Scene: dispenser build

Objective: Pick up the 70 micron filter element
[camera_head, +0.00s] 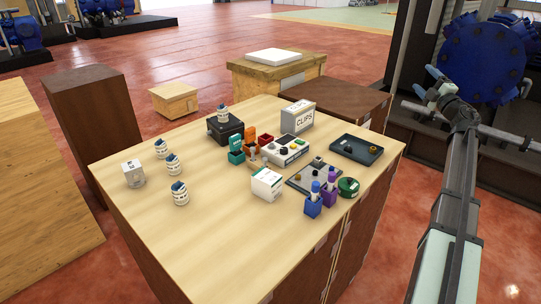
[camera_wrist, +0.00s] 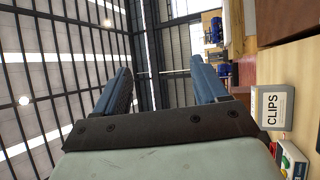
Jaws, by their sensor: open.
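Several small white ribbed cylinders with blue tops stand upright on the left of the wooden table, in the head view: a rear one (camera_head: 160,149), a middle one (camera_head: 173,164) and a front one (camera_head: 180,193). A similar cylinder (camera_head: 223,115) stands on a black device (camera_head: 225,130). Their labels are too small to read, so I cannot tell which is the 70 micron filter element. My gripper (camera_wrist: 162,80) is open and empty in the wrist view. My arm is at the right of the head view, beyond the table edge and away from the cylinders.
A white carton (camera_head: 133,174) stands beside the cylinders. The CLIPS box (camera_head: 298,116), a white device with buttons (camera_head: 286,151), dark tray (camera_head: 356,150), another carton (camera_head: 267,184) and a blue holder (camera_head: 313,206) crowd the right. The table's (camera_head: 225,245) front is clear.

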